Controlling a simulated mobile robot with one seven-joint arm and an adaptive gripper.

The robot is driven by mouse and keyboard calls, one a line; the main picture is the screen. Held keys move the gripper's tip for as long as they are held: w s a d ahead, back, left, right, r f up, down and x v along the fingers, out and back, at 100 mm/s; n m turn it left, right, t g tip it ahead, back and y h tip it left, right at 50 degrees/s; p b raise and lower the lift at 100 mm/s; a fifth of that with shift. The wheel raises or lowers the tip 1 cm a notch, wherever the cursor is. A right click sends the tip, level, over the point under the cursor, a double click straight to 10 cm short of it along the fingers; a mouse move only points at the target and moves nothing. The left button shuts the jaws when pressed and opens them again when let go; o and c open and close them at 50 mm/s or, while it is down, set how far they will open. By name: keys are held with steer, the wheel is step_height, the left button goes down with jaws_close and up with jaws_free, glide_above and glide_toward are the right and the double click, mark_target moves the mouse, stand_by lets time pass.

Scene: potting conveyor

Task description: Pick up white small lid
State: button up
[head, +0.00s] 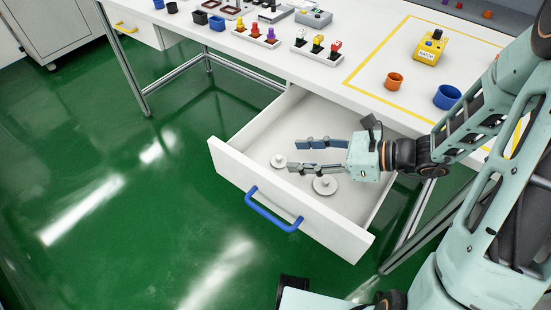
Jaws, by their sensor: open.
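The small white lid (278,161) is a round disc with a small knob, lying in the open white drawer (291,114) toward its left side. A larger white lid (325,185) lies in the same drawer, to the right and nearer the front. My gripper (296,155) reaches over the drawer from the right, its two dark fingers spread apart and pointing left. The fingertips are just right of the small lid in the picture. The gripper is open and holds nothing. I cannot tell how high the fingers are above the drawer floor.
The drawer's front wall with a blue handle (272,209) stands out from the white table. On the table are an orange cup (394,80), a blue cup (447,97), a yellow box (430,49) and trays of coloured parts. The green floor (110,190) at left is clear.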

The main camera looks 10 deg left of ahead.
mark_target(280, 157)
steer(key=b+x, duration=0.1)
steer(key=x, duration=0.2)
steer(key=f+b+x, duration=0.1)
steer(key=x, duration=0.2)
steer(key=shift+w+f, duration=0.1)
steer(key=shift+f, duration=0.05)
steer(key=shift+a, duration=0.3)
steer(key=shift+w, duration=0.1)
steer(key=c, duration=1.2)
